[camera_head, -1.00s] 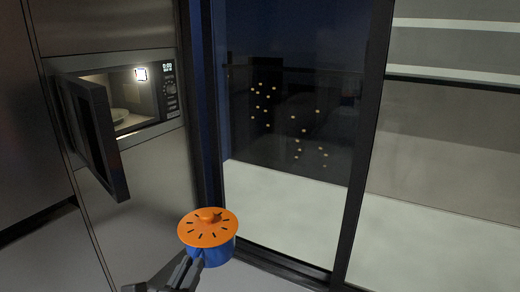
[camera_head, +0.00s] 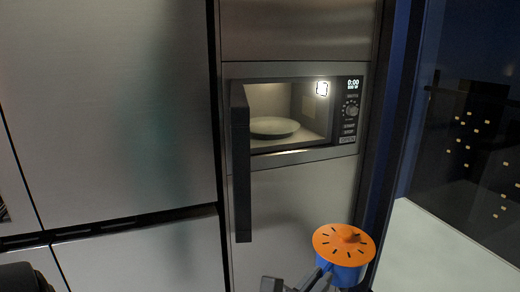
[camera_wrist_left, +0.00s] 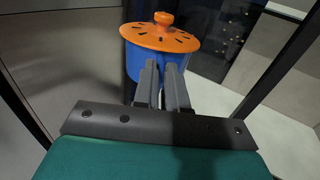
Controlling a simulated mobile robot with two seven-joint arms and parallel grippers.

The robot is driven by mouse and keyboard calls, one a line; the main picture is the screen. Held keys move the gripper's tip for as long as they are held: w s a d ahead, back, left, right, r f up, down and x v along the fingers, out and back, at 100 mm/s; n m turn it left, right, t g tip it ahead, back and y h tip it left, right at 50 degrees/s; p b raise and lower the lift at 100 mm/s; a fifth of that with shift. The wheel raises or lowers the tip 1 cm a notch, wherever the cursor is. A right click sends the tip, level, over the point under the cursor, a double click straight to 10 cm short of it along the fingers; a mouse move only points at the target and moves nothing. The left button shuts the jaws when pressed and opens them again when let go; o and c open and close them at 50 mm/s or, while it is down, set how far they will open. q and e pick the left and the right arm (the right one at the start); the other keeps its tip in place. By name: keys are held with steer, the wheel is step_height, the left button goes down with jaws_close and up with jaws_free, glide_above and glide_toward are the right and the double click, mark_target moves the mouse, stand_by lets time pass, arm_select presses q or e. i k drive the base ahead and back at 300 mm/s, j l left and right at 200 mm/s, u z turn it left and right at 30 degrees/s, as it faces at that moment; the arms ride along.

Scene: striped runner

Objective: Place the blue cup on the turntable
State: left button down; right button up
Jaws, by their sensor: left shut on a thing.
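The blue cup (camera_head: 347,274) has an orange lid with a knob and dark slots. It is upright, held at the lower right of the head view, in front of the lower panel beneath the microwave. My left gripper (camera_head: 312,281) is shut on the cup's near side. In the left wrist view the two fingers (camera_wrist_left: 161,90) reach the blue wall of the cup (camera_wrist_left: 134,66) under the lid. The turntable (camera_head: 274,126) is a pale round plate inside the lit microwave, above and left of the cup. It is bare. My right gripper is not in view.
The microwave (camera_head: 347,138) is built into a tall cabinet. Its dark door (camera_head: 241,165) stands open towards me at the left of the opening. A large steel refrigerator (camera_head: 110,110) fills the left, and a glass door (camera_head: 470,150) is at right.

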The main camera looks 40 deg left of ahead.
mark_target(273, 126)
steer(key=i+l+u, duration=0.2)
steer(key=i+u, duration=0.25)
steer(key=i+l+u, duration=0.95)
steer(key=i+l, duration=0.05)
